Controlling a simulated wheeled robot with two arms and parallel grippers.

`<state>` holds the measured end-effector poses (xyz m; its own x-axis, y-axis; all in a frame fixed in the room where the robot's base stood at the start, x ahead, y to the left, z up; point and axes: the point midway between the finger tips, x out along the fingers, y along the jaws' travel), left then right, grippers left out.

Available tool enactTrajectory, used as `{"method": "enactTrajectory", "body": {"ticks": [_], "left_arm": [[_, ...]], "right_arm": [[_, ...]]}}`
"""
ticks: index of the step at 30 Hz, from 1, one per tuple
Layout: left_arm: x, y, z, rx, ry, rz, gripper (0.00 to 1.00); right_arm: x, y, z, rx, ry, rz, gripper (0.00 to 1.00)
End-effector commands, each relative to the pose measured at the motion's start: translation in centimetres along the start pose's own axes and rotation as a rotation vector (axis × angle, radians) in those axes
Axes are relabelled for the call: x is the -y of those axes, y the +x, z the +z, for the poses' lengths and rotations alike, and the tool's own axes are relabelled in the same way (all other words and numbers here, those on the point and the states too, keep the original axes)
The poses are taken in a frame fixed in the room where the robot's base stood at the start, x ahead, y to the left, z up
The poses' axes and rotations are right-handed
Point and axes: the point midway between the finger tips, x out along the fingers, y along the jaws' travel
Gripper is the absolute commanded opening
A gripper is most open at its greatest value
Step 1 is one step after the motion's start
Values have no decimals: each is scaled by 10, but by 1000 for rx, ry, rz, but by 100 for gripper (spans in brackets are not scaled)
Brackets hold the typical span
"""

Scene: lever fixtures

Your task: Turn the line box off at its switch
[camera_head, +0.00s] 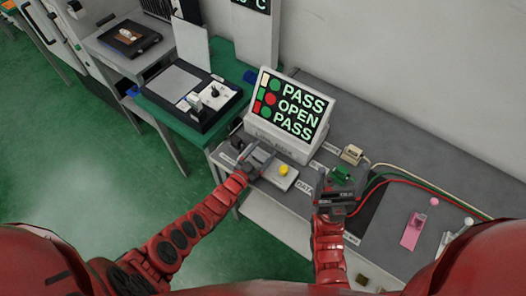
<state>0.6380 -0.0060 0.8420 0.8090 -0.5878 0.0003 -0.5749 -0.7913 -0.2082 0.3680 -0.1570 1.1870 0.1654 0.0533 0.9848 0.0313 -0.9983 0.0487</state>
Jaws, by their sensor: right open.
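I cannot tell for sure which unit is the line box. A white display unit (290,107) reading PASS, OPEN, PASS stands at the back of the grey bench. In front of it lies a low light-grey box with a yellow knob (284,169). My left gripper (257,158) is over this box's left end and hides part of it; its jaw state is unclear. My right gripper (338,183) is open, low over the bench right of the box. A green part (341,174) shows at its fingers; I cannot tell whether they touch. No switch is clearly visible.
A beige block (352,154) with cables stands behind my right gripper. Red, green and pale cables run right. A pink plate (412,231) with a lever lies at the right. A green table (222,68) with a black-framed device (190,97) stands left of the bench.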

Motion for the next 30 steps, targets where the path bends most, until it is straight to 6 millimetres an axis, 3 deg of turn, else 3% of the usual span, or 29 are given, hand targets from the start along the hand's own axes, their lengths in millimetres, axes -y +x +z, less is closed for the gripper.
{"method": "enactTrajectory", "body": {"ticks": [1,9,19,30], "left_arm": [[0,0,0,0,0,0,66],[0,0,0,0,0,0,19],[-4,0,0,2,-131,13,19],[-1,0,4,3,-391,4,19]], "right_arm": [[0,0,0,0,0,0,91],[0,0,0,0,0,0,91],[0,3,0,0,0,0,91],[1,-15,2,0,0,0,91]]}}
